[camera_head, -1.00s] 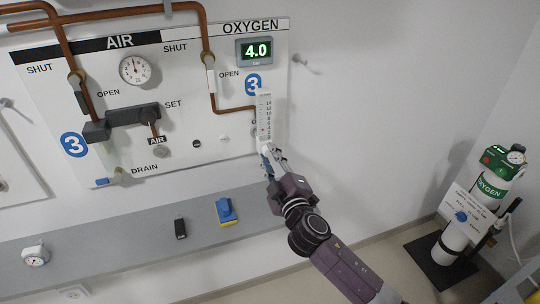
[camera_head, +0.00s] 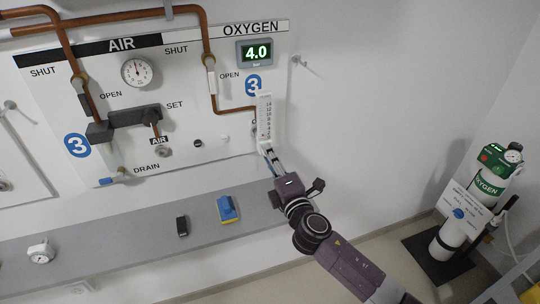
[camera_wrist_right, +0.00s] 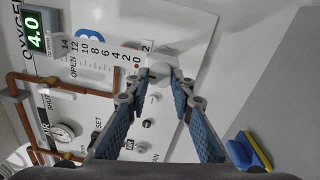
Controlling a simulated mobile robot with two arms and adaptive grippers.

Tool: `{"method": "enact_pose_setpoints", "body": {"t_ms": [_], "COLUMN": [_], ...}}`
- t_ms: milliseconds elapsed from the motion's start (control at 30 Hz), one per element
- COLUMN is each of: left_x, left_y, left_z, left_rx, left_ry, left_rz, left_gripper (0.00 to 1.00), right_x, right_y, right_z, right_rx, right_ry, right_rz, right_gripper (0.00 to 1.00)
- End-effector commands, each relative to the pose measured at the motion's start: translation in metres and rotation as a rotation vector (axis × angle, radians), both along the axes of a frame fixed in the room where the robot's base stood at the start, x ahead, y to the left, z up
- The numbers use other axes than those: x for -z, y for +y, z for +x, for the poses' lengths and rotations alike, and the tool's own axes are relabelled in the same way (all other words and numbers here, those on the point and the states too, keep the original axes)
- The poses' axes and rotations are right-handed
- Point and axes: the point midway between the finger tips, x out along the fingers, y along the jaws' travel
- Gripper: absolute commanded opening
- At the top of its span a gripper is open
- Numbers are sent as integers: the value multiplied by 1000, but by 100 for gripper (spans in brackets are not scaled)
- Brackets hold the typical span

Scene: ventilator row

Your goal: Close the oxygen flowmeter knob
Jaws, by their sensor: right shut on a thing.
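The oxygen flowmeter (camera_head: 264,112) is a white upright scale tube at the lower right of the oxygen panel. Its numbered scale also shows in the right wrist view (camera_wrist_right: 92,50). The pale flowmeter knob (camera_wrist_right: 160,72) is at the zero end of the scale, between my right fingertips. My right gripper (camera_head: 266,149) reaches up to the flowmeter's lower end from below right. In the right wrist view its two blue-padded fingers (camera_wrist_right: 160,80) are shut on the knob, one on each side. The fingers partly hide the knob. My left gripper is not in view.
The oxygen display (camera_head: 255,51) reads 4.0. Copper pipes (camera_head: 214,92) and the air gauge (camera_head: 137,71) lie left of the flowmeter. Below, a grey shelf (camera_head: 150,234) holds a blue and yellow object (camera_head: 227,208). A green-topped oxygen cylinder (camera_head: 490,180) stands at right.

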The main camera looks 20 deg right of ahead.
Motion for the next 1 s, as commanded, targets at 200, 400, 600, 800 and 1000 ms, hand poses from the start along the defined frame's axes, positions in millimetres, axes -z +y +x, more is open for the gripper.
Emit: {"method": "enact_pose_setpoints", "body": {"t_ms": [200,400,600,800,1000], "left_x": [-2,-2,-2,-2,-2], "left_y": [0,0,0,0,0], "left_z": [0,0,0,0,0], "left_rx": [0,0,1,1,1], "left_ry": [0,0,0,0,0], "left_rz": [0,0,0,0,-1], "left_gripper": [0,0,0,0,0], "right_x": [1,2,2,1,1], "right_y": [1,1,1,1,0], "right_z": [0,0,0,0,0], "right_rx": [-2,-2,-1,-2,-1], "right_ry": [1,0,1,1,-1], "right_rz": [-40,-47,-47,-46,-45], "right_gripper": [0,0,0,40,40]}}
